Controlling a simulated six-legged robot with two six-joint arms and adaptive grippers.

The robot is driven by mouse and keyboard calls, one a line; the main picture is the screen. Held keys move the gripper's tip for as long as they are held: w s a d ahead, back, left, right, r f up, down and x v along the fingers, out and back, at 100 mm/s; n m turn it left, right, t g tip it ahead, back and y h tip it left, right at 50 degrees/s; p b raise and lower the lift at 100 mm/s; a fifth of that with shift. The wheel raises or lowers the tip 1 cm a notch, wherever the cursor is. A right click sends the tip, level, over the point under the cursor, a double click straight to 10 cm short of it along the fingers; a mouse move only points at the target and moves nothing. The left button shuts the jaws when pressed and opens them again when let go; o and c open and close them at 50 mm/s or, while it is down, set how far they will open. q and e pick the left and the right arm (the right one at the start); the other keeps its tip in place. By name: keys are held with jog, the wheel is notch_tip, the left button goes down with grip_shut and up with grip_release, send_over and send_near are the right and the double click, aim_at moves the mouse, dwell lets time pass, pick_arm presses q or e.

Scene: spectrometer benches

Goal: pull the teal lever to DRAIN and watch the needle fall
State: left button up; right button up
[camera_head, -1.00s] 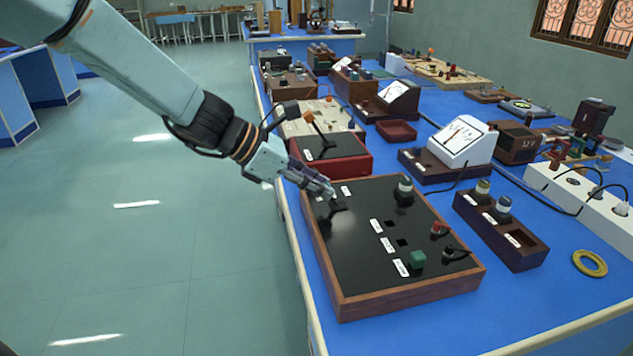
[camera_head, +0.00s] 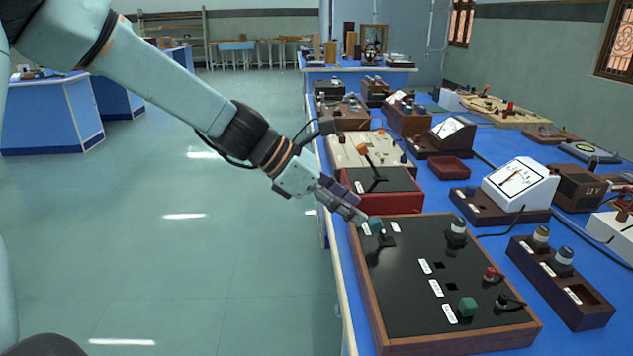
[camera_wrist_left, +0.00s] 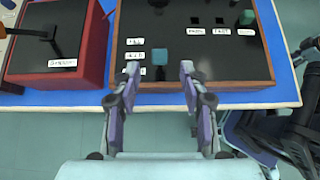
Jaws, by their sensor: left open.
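The teal lever knob (camera_head: 376,224) stands on the far left corner of a black panel in a wooden frame (camera_head: 362,300). My left gripper (camera_head: 356,213) is just to its left and slightly above it. In the left wrist view, the teal knob (camera_wrist_left: 160,57) shows just beyond the open fingertips (camera_wrist_left: 158,70), in line with the gap between them. The fingers hold nothing. White labels lie beside the lever, too small to read. A white meter (camera_head: 520,182) with a dark needle stands behind the panel; its reading is unclear.
A green square knob (camera_head: 467,307) and a red terminal (camera_head: 491,273) sit on the same panel. A red box (camera_head: 385,190) with an orange-tipped lever (camera_head: 362,150) stands close behind my gripper. Other instruments crowd the blue bench. Open floor lies to the left.

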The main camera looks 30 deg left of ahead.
pick_arm(q)
jog(key=v, duration=0.7)
jog(key=shift+a, duration=0.15)
jog(key=shift+s+a+r, duration=0.1)
jog(key=shift+s, duration=0.05)
dwell(0.7)
